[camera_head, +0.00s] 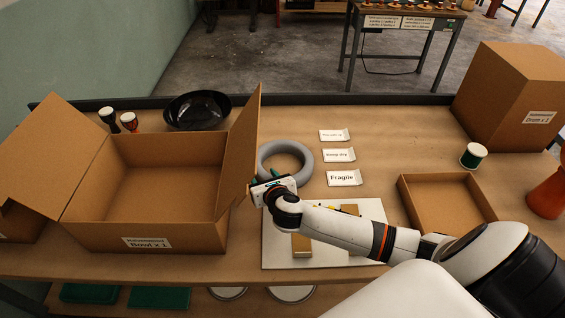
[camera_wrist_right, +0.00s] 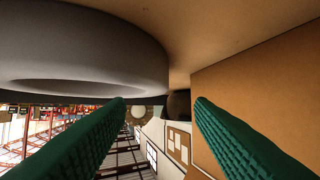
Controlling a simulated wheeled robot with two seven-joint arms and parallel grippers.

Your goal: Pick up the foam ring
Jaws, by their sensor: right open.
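The grey foam ring (camera_head: 304,163) lies flat on the workbench, just right of the open cardboard box. My right gripper (camera_head: 266,180) is at the ring's near left side, and its body hides part of the ring. In the right wrist view the ring (camera_wrist_right: 110,45) fills the upper left, beyond the left finger. The two green ribbed fingers (camera_wrist_right: 160,103) are spread apart with nothing held between them. Whether a finger touches the ring cannot be told. My left gripper is out of view.
The open box (camera_head: 150,235) labelled Bowl stands close left of my gripper; its flap (camera_head: 240,150) rises beside it. A dark bowl (camera_head: 197,108) is behind. White label cards (camera_head: 338,155) lie right of the ring. A shallow tray (camera_head: 445,205) sits farther right. A white board (camera_head: 335,255) lies in front.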

